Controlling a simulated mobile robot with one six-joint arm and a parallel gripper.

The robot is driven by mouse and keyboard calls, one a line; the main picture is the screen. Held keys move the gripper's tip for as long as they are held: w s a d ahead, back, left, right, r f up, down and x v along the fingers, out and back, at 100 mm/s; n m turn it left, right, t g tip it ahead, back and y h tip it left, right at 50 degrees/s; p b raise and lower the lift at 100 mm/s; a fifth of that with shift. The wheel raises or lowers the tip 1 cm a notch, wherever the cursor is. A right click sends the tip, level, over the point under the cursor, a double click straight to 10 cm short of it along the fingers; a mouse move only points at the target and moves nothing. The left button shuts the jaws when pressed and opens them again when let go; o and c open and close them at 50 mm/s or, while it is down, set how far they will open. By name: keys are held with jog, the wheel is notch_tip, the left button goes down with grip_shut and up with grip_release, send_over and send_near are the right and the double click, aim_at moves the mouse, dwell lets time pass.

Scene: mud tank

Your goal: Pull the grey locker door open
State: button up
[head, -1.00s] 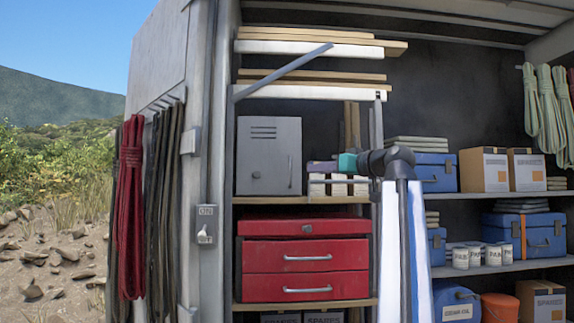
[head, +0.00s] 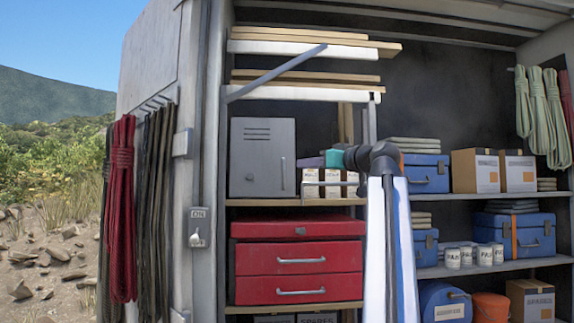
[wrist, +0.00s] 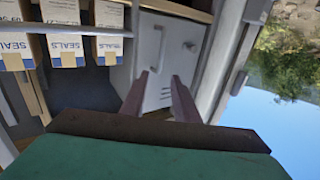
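The grey locker (head: 262,157) stands on the left shelf, above the red tool chest. Its door looks shut, with vent slots at the top, a round knob at lower left and a thin upright handle (head: 283,173) at the right. The wrist view, turned upside down, shows the locker door (wrist: 165,62) with its handle (wrist: 159,41). My gripper (head: 304,162) is just right of the locker, level with its handle side. In the wrist view my gripper (wrist: 160,80) has its two mauve fingers apart, pointing towards the door, with nothing between them. I see no contact with the handle.
Boxes marked SEALS (wrist: 66,30) stand close beside the locker behind a rail. The red tool chest (head: 298,228) is below. Planks (head: 300,83) and a slanted brace (head: 275,74) are above. A wall post with a switch (head: 198,230) stands to the left.

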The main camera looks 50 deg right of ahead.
jog(key=p, duration=0.4)
send_near(288, 166)
jog(key=w+a, duration=0.1)
jog(key=w, duration=0.3)
jog(key=w+a, duration=0.1)
jog(key=w, duration=0.1)
jog(key=shift+w+a+f, duration=0.15)
jog(key=shift+a+f, duration=0.05)
jog(key=shift+a, duration=0.1)
grip_shut()
